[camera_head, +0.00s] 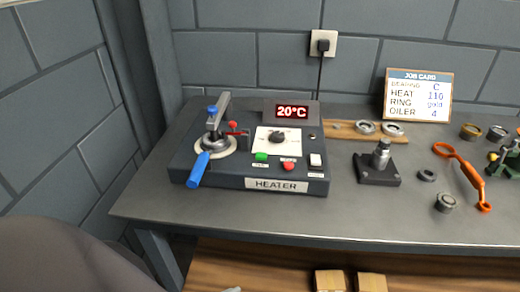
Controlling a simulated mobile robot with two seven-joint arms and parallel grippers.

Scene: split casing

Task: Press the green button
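The green button (261,157) sits on the front part of the dark heater box (212,177), below a white dial plate with a black knob (277,137). A small label lies under the button. Nothing covers or touches the button. The heater's display (291,112) reads 20°C in red. Neither of my grippers shows in the view.
To the right on the bench (300,215) are a black stand (379,168), rings and an orange tool (470,178). A job card (417,96) stands behind. The bench front is clear.

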